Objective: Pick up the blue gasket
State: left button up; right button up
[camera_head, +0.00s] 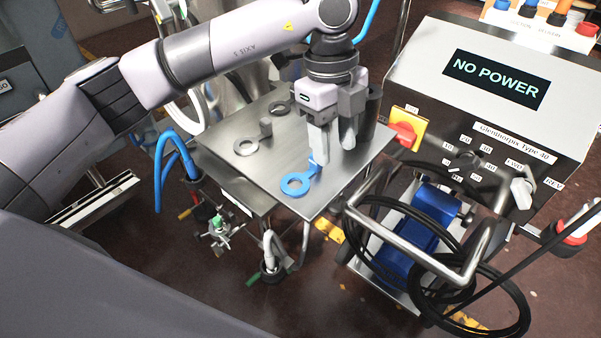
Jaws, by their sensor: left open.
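The blue gasket (296,185) lies flat on the metal table (248,179), near its front edge. It is a ring with a short tab pointing up and to the right. My left gripper (334,150) is open and points down over the table. Its fingers are just above and to the right of the ring, with the nearer finger close to the tab. I cannot tell whether that finger touches the tab. No gasket is held. My right gripper does not show.
A grey ring (246,147) and a small dark cylinder (266,127) are on the table. A dark cylinder (373,104) stands behind the gripper. A grey cabinet reading NO POWER (497,79) stands right, with a red switch (402,133). A metal-framed blue machine (432,219) with black cable sits front right.

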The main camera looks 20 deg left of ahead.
pick_arm(q)
jog(key=a, duration=0.1)
jog(key=w+r+n+y, duration=0.1)
jog(key=a, duration=0.1)
jog(key=shift+w+a+r+t+y, duration=0.25)
jog(key=shift+w+a+t+y, duration=0.05)
jog(key=shift+w+a+t, duration=0.1)
jog(key=shift+a+f+n, duration=0.1)
jog(key=shift+f+n, duration=0.1)
jog(key=shift+n, duration=0.1)
notch_tip(320, 180, down, 6)
jog(key=shift+s+a+f+p, duration=0.15)
jog(key=shift+f+p, duration=0.1)
jog(key=shift+p, duration=0.3)
grip_shut()
